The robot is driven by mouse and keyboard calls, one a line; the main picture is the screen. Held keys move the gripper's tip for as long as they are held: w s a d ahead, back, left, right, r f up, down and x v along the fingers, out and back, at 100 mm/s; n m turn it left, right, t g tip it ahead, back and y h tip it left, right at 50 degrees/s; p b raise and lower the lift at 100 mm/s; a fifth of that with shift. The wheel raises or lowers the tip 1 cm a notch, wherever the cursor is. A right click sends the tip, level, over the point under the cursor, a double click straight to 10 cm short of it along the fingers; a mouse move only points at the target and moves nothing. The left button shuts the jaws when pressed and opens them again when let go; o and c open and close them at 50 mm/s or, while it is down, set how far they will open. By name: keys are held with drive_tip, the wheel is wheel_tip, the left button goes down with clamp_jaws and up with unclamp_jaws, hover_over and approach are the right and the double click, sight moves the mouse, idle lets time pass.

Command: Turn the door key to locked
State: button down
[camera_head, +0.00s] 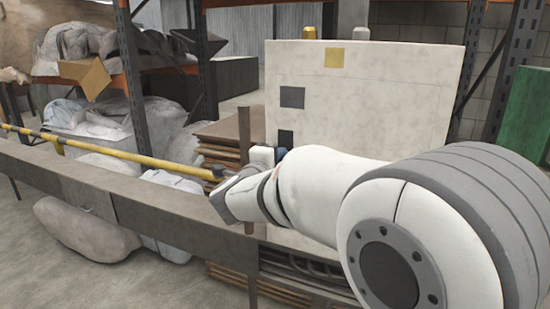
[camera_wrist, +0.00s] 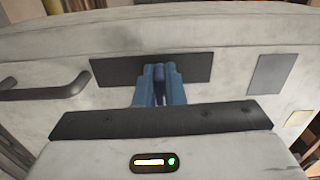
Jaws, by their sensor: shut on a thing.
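The pale door panel (camera_head: 375,85) stands upright in front of my arm, and it fills the wrist view (camera_wrist: 225,45). A dark lock plate (camera_wrist: 115,70) is on it, partly hidden by my fingers. My gripper (camera_wrist: 159,82) has blue fingers shut on a dark blue key (camera_wrist: 159,73) in front of this plate. The key is mostly hidden between the fingers, so I cannot tell its turn angle.
A dark bar handle (camera_wrist: 48,90) sticks out left of the plate in the wrist view. A grey square (camera_wrist: 268,75) is to the right. In the head view, a long grey beam (camera_head: 85,185) and a yellow rail (camera_head: 120,154) run left of my arm. Stacked brown boards (camera_head: 222,140) stand behind.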

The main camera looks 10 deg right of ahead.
drive_tip(key=shift+d, duration=0.1)
drive_tip(key=n+p, duration=0.1)
drive_tip(key=n, duration=0.1)
drive_tip(key=n+p, duration=0.3)
drive_tip(key=p, duration=0.1)
drive_tip(key=shift+r+n, duration=0.25)
drive_tip(key=shift+n, duration=0.15)
drive_tip(key=n+p, duration=0.5)
drive_tip(key=n, duration=0.1)
drive_tip(key=shift+d+r+p, duration=0.1)
drive_tip(key=shift+p, duration=0.25)
drive_tip(key=n+p, duration=0.4)
drive_tip(key=n, duration=0.1)
drive_tip(key=shift+n, duration=0.3)
drive_tip(key=c, duration=1.5)
unclamp_jaws()
drive_tip(key=shift+f, duration=0.25)
